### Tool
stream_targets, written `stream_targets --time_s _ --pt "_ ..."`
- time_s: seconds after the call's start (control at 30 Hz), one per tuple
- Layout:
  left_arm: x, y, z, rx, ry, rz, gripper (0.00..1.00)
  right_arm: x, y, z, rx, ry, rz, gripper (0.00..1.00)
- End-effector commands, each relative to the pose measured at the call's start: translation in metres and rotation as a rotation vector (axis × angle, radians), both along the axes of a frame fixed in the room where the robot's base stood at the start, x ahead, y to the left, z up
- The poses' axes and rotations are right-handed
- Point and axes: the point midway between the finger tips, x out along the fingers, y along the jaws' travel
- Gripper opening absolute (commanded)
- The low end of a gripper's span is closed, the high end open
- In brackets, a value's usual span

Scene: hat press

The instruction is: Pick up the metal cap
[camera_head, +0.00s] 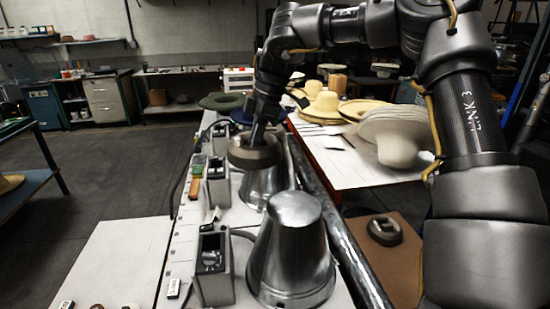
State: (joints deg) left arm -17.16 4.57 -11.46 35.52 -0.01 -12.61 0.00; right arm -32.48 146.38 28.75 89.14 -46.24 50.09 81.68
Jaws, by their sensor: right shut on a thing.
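The metal cap (252,155), a round, flat, dull grey-brown piece, is at the top of the far metal cone (262,187). My right gripper (258,134) comes down on it from above and is shut on its upper part. The cap hides the cone's top, and I cannot tell whether it touches the cone or is just above it. A nearer shiny metal cone (293,250) stands with its rounded top bare. My left gripper is not in view.
Grey control boxes (212,266) stand left of the cones. A dark rail (335,225) runs along their right. A similar round piece (384,230) lies on a brown board at right. The white surface at front left (115,260) is mostly clear.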

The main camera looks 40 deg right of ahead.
Motion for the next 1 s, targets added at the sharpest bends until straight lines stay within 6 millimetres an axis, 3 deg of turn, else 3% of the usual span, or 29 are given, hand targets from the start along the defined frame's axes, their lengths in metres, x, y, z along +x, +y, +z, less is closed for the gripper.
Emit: stream_targets --time_s 0.23,0.67,1.0 --pt "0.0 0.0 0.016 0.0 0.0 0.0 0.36 0.02 0.009 0.015 0.004 -0.004 0.0 0.0" --pt "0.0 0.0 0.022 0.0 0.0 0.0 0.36 0.027 0.012 0.018 0.003 -0.004 0.0 0.0" --pt "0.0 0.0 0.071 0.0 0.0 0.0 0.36 0.027 0.012 0.067 0.003 -0.004 0.0 0.0"
